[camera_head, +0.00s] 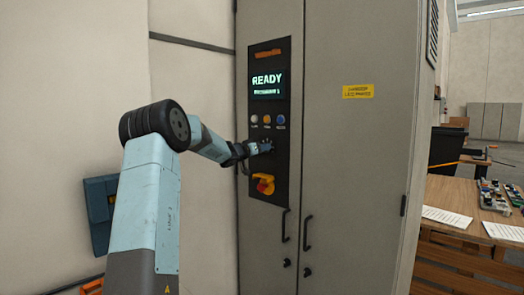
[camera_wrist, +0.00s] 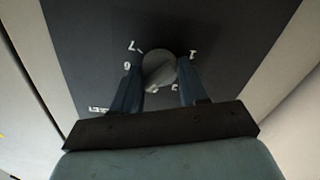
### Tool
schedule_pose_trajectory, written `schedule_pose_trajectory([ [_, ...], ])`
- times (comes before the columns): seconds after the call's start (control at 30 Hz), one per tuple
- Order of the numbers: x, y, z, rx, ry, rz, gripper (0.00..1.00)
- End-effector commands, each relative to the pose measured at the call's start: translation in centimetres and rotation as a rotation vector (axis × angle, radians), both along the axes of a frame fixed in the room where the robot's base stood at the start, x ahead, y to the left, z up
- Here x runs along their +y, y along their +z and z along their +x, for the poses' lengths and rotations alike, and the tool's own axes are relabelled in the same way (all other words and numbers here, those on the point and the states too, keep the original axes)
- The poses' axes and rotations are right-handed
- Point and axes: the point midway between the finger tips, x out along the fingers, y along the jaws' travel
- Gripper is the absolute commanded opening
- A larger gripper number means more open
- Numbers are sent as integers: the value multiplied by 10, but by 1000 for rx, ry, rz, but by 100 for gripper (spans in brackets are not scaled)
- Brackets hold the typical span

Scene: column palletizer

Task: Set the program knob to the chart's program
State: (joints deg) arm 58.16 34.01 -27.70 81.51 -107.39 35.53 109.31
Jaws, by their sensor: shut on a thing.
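The program knob (camera_wrist: 158,68) is a round grey dial on the dark control panel (camera_head: 283,60). In the wrist view, white numerals stand around it, partly covered by the fingers and hard to read. My gripper (camera_wrist: 160,78) has one blue finger on each side of the knob and is shut on it. In the head view my gripper (camera_head: 259,148) reaches the panel from the left and hides most of the knob. The display (camera_head: 267,84) reads READY, with a smaller line below that seems to say program 1. I cannot identify the chart.
The tall grey cabinet has door handles (camera_head: 307,232) lower down. A wooden table (camera_head: 461,191) at right holds white sheets (camera_head: 447,217) and small parts.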

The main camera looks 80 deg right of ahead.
Motion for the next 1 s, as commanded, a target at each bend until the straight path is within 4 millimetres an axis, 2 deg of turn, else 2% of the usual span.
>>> schedule_pose_trajectory([
  [0.13,0,-3,0,0,1,5,13],
  [0.17,0,-3,0,0,1,5,44],
  [0.4,0,-1,0,1,0,3,67],
  [0.77,5,0,2,0,1,2,69],
  [1.0,37,0,20,0,2,1,69],
])
